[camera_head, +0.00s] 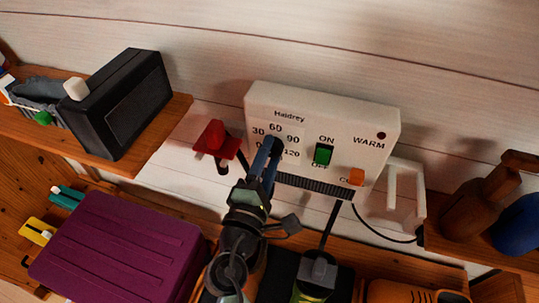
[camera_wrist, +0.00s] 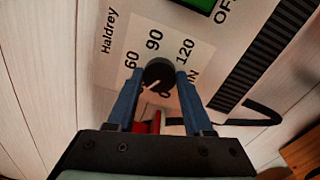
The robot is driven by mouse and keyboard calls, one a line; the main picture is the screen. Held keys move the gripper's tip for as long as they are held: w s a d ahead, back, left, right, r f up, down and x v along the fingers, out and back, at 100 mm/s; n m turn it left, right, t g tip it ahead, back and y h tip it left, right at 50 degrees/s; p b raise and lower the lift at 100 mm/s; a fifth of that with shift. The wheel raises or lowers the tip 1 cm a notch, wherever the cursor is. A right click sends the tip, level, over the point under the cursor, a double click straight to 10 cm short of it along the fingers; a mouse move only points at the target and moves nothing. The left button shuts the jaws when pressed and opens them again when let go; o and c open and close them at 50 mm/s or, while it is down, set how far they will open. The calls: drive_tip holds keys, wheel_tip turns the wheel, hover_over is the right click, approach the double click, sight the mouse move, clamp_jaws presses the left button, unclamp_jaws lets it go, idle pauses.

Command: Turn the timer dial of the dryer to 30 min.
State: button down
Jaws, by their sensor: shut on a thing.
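The dryer (camera_head: 345,122) is a white box on the wall, marked Haldrey. Its black timer dial (camera_wrist: 158,72) shows between my fingers in the wrist view; in the head view my gripper (camera_head: 271,150) hides it. My gripper (camera_wrist: 159,77) has its two blue fingers on either side of the dial, shut on it. The dial's white pointer line points to the lower left in the wrist view, between the 0 and the 60. The 30 mark is hidden there by the left finger, but shows in the head view.
The dryer has a green switch (camera_head: 323,154), an orange button (camera_head: 356,177) and a dark red WARM lamp (camera_head: 381,135). A red bracket (camera_head: 214,140) is close on its left. A black box (camera_head: 125,105) stands on the left shelf. A purple case (camera_head: 120,245) lies below.

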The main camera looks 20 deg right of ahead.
drive_tip(key=shift+c, duration=1.4)
unclamp_jaws()
drive_tip(key=shift+s+a+f, duration=0.15)
drive_tip(key=shift+s+a, duration=0.2)
drive_tip(key=shift+s, duration=0.1)
drive_tip(key=b+v, duration=0.4)
drive_tip(key=v, duration=0.7)
drive_tip(key=shift+s+a, duration=0.15)
drive_tip(key=shift+s, duration=0.25)
